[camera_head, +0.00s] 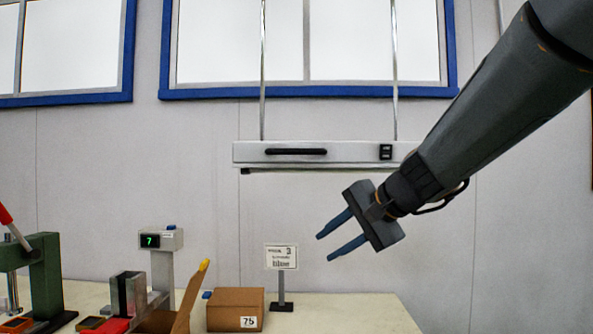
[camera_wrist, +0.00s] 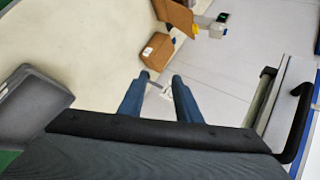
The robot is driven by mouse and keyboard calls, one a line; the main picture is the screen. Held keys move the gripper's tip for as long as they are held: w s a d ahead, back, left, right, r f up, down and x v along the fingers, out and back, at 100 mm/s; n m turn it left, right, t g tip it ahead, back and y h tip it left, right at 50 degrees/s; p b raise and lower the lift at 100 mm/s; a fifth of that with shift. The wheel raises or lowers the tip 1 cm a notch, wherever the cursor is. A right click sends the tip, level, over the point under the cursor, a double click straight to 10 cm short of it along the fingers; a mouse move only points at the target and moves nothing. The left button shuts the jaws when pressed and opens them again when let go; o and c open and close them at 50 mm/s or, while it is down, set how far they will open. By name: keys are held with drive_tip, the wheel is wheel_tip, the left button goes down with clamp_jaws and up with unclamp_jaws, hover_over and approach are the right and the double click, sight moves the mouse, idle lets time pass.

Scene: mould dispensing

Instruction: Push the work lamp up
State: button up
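The work lamp (camera_head: 345,153) is a long pale bar hanging on two thin rods in front of the window, with a black handle (camera_head: 296,151) and a small black switch on its front. In the wrist view the lamp (camera_wrist: 282,95) and its black handle (camera_wrist: 300,122) show at the right edge. My gripper (camera_head: 325,247) is below the lamp and right of its middle, pointing down and left. Its two blue fingers are apart with nothing between them, also in the wrist view (camera_wrist: 160,82). It appears apart from the lamp; my arm hides the lamp's right end.
A pale table (camera_head: 350,315) below holds a cardboard box (camera_head: 235,309) marked 75, a sign on a stand (camera_head: 281,257), a scale display (camera_head: 161,239) reading 7 and a green press (camera_head: 45,275) with a red lever. The wall right of the table is bare.

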sight(299, 150)
drive_tip(key=w+a+r+m+t+y, duration=0.1)
drive_tip(key=w+r+t+y, duration=0.1)
drive_tip(key=r, duration=0.8)
drive_tip(key=w+a+r+m+t+y, duration=0.1)
drive_tip(key=w+a+r+t+y, duration=0.1)
drive_tip(key=r, duration=0.9)
drive_tip(key=p+x, duration=0.1)
drive_tip(key=x, duration=0.5)
drive_tip(key=shift+f, duration=0.15)
drive_tip(key=shift+w+a+f, duration=0.1)
drive_tip(key=shift+w+a, duration=0.25)
drive_tip(key=shift+a, duration=0.05)
clamp_jaws()
